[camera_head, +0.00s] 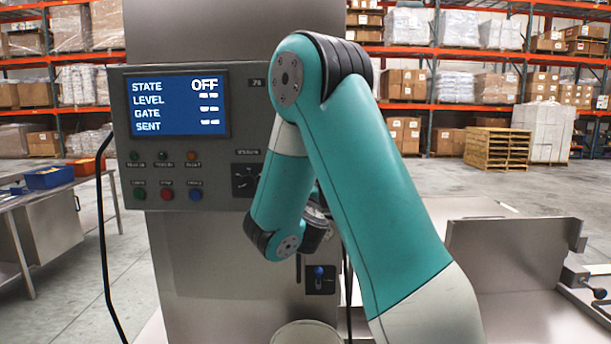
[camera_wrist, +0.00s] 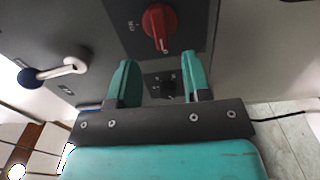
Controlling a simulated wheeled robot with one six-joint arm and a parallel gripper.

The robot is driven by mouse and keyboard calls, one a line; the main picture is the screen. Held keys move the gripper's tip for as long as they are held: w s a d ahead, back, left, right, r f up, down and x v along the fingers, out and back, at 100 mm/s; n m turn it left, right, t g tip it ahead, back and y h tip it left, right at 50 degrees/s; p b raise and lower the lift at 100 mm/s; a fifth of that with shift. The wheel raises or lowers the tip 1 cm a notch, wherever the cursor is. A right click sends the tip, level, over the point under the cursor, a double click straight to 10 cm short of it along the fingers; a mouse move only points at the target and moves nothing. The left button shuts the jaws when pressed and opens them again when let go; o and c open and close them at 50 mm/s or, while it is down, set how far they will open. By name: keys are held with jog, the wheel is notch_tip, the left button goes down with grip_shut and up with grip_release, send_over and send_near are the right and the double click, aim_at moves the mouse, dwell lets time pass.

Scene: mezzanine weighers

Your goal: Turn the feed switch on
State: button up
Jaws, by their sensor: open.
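In the wrist view a red rotary knob (camera_wrist: 159,24) sits on a dark plate with small lettering beside it. I cannot read for certain whether it is the feed switch. My gripper (camera_wrist: 157,70) has its two teal fingers apart with nothing between them, pointing towards that plate. A small black knob (camera_wrist: 163,86) shows beyond the gap between the fingers. In the head view the panel screen (camera_head: 180,106) reads STATE OFF. The arm covers the panel's right part, and the red knob and fingertips cannot be made out there.
A black dial (camera_head: 246,180) and coloured buttons, including a red button (camera_head: 167,195), are on the panel. A blue-tipped toggle (camera_head: 319,272) sits lower on the column. A ball-ended lever (camera_wrist: 55,71) sticks out left of my fingers. A black cable (camera_head: 103,240) hangs at left.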

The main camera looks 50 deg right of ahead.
jog(key=p+x, duration=0.3)
jog(key=x, duration=0.4)
jog(key=shift+p, duration=0.35)
jog(key=shift+w, duration=0.15)
grip_shut()
